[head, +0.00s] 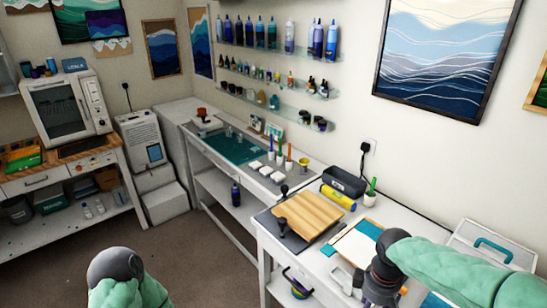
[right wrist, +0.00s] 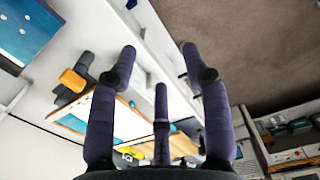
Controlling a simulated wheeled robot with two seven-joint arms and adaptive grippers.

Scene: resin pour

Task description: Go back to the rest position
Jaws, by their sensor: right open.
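My right gripper (head: 380,292) is at the lower right of the head view, near the front part of the right-hand white table (head: 318,262). Its dark arm joint and green sleeve come in from the right. In the right wrist view the fingers of the right gripper (right wrist: 158,55) are spread apart, with nothing between them. Of my left arm, a green sleeve and a dark rounded joint show at the bottom left of the head view, over the floor. My left gripper itself is not seen.
A wooden board (head: 308,213), a framed white panel (head: 356,246), a yellow cylinder (head: 338,197) and a clear case with a teal handle (head: 495,246) are on the right-hand table. A second table (head: 222,143) stands behind it. Open brown floor (head: 200,262) lies left of the tables.

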